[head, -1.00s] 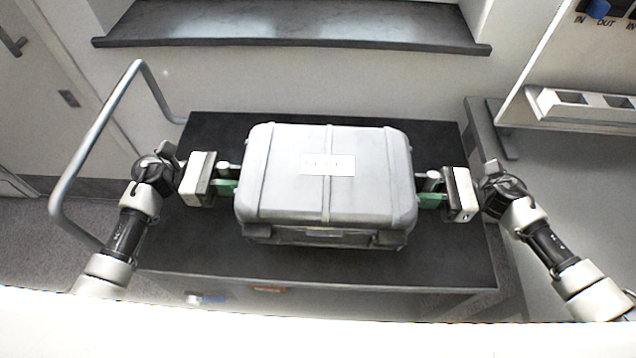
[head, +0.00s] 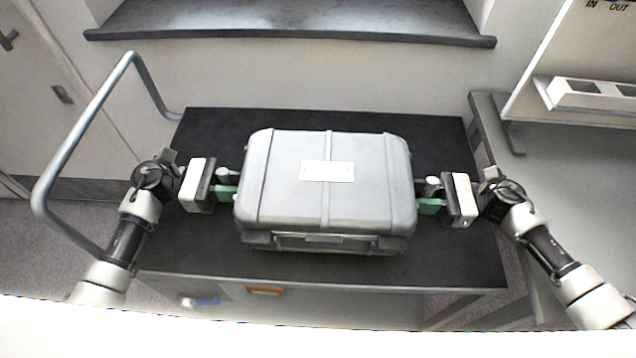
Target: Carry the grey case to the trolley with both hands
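The grey case (head: 290,195), with a white label on its lid, is level over the black top of the trolley (head: 460,262). I cannot tell whether its underside touches the deck. My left gripper (head: 228,184) is at the case's left end, and my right gripper (head: 428,192) is at its right end. Both have green pads against the ends and appear shut on the case there. The grip points themselves are partly hidden by the fingers and the case.
The trolley's tubular handle (head: 85,115) rises at the left. A dark shelf (head: 290,22) runs along the back wall. A grey bench (head: 570,190) with a white rack (head: 595,95) stands close on the right. Bare deck shows around the case.

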